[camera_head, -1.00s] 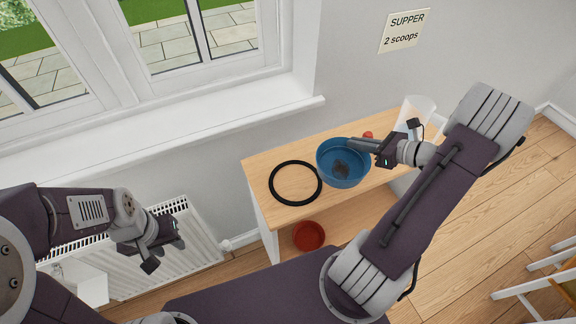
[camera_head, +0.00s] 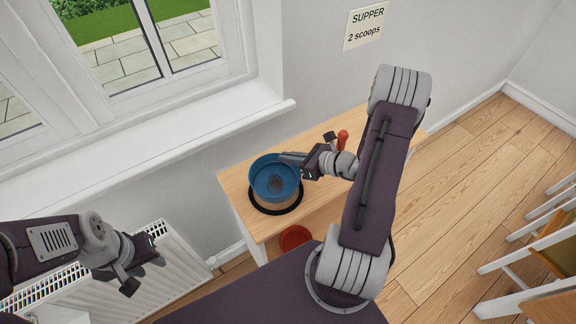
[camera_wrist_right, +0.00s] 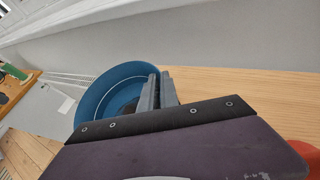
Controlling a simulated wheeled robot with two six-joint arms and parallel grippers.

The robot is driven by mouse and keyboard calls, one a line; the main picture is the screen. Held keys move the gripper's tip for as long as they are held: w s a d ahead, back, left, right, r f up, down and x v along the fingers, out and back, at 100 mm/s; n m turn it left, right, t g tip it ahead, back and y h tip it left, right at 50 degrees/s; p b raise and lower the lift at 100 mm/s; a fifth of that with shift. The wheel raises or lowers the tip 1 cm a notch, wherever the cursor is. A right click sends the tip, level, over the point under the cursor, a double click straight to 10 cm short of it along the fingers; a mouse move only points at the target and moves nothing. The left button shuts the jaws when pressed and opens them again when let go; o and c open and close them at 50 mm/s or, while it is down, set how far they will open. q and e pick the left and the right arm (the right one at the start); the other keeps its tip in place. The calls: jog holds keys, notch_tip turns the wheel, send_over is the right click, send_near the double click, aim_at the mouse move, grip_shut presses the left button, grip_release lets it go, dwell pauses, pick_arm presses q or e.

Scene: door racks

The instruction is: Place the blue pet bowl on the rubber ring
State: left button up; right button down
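The blue pet bowl (camera_head: 268,182) is over the black rubber ring (camera_head: 277,211) on the wooden rack top. A strip of wood shows between the bowl and the front of the ring, so the bowl looks raised a little above it. The ring's back part is hidden behind the bowl. My right gripper (camera_head: 290,158) is shut on the bowl's right rim. In the right wrist view the two fingers (camera_wrist_right: 157,90) pinch the rim of the bowl (camera_wrist_right: 95,100). My left gripper (camera_head: 141,268) is open and empty, left of the rack near the radiator.
The wooden rack top (camera_head: 243,196) stands against the wall below the window sill (camera_head: 200,135). A red bowl (camera_head: 295,237) sits on its lower shelf. A red object (camera_head: 343,137) stands behind my right wrist. White chairs (camera_head: 530,255) are at the right.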

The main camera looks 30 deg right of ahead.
aim_at(288, 167)
notch_tip(288, 167, down, 4)
jog(key=shift+r, duration=0.2)
jog(key=shift+f, duration=0.2)
jog(key=c, duration=1.6)
grip_release()
